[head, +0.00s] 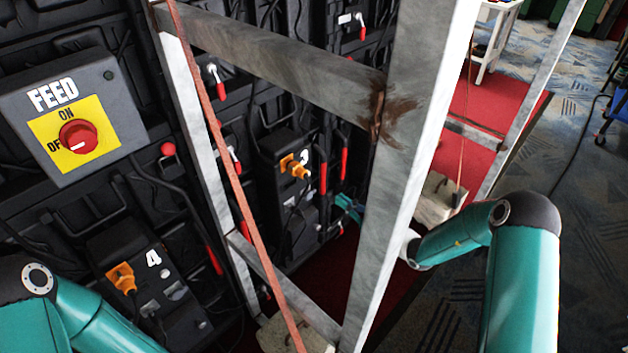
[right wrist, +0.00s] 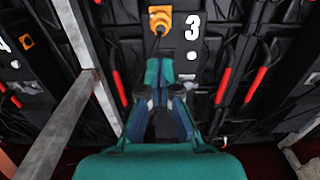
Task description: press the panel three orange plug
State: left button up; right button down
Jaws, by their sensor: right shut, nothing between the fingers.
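The orange plug of panel three (head: 294,166) sits on a dark box marked 3, behind the grey metal frame in the head view. The plug also shows at the top of the right wrist view (right wrist: 160,17), beside the white 3, with a dark cable hanging from it. My right gripper (head: 343,203) is partly hidden behind a frame post, low and to the right of the plug. In the right wrist view the gripper (right wrist: 158,68) is shut and empty. Its tips lie below the plug in the picture, over the cable; I cannot tell whether they touch it. My left gripper is out of view.
The grey metal frame (head: 280,65) stands between the head camera and the panels, with a post close to my right arm. A second orange plug (head: 122,277) is on panel 4. A FEED switch box (head: 75,115) is at left. Red handles (head: 323,178) flank panel three.

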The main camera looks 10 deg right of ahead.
aim_at(307, 177)
jog(key=p+x, duration=0.1)
jog(key=x, duration=1)
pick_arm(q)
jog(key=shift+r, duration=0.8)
pick_arm(e)
jog(key=shift+d, duration=0.1)
